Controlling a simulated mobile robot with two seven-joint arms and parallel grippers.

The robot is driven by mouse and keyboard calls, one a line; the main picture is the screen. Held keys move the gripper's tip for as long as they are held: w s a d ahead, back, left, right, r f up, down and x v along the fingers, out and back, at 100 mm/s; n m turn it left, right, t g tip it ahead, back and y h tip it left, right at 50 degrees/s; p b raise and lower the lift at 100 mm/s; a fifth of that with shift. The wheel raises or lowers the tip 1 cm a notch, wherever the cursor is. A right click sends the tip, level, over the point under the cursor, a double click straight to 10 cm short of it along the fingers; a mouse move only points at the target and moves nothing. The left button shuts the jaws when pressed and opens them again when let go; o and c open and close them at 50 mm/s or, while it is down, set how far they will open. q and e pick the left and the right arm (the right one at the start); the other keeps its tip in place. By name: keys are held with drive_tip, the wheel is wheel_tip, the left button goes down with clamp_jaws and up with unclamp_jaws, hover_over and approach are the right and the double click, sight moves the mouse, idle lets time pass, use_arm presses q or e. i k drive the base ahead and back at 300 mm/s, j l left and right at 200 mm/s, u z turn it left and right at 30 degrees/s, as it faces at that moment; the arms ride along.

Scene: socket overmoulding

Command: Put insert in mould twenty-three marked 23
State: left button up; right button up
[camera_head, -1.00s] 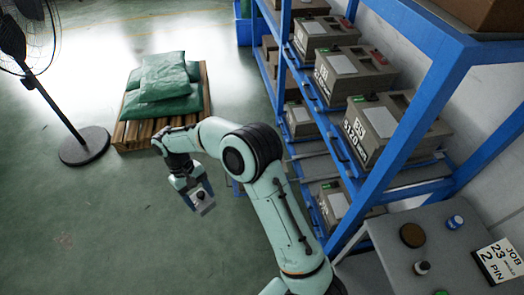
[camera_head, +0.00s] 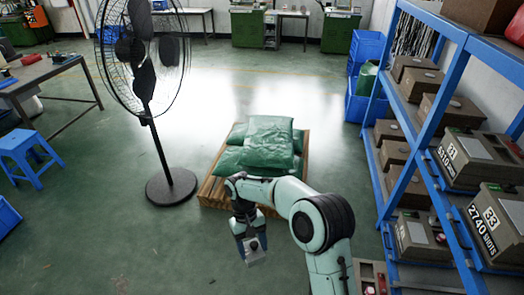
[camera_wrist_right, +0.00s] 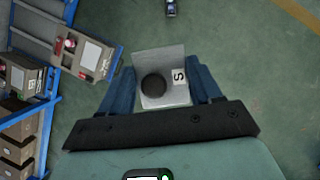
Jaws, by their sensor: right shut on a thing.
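My right gripper (camera_head: 254,243) hangs over the open floor in front of the pallet, shut on a small grey insert. The insert (camera_head: 255,257) shows below the fingers. In the right wrist view, the insert (camera_wrist_right: 172,62) sits between the two blue fingers, with a round black part and a label marked S. Grey-brown moulds stand on the blue rack at right. I cannot make out a mould marked 23. My left gripper is out of view.
The blue rack (camera_head: 447,82) lines the right side. A wooden pallet (camera_head: 212,190) with green sacks (camera_head: 268,140) stands ahead. A fan (camera_head: 147,110) stands left of it. A blue stool (camera_head: 25,150) and table (camera_head: 40,72) are at far left. The floor between is clear.

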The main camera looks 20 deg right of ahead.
sight(366, 272)
drive_tip(key=i+z, duration=0.3)
drive_tip(key=i, duration=0.3)
drive_tip(key=i+j+z, duration=0.1)
drive_tip(key=i+z, duration=0.25)
drive_tip(key=i, duration=0.2)
drive_tip(key=i+l+z, duration=0.1)
drive_tip(key=i+z, duration=0.6)
drive_tip(key=i+j+z, duration=0.1)
drive_tip(key=z, duration=0.25)
drive_tip(key=i+z, duration=0.4)
drive_tip(key=i, duration=0.2)
drive_tip(key=i+j+z, duration=0.1)
drive_tip(key=i+z, duration=0.5)
drive_tip(key=z, duration=1)
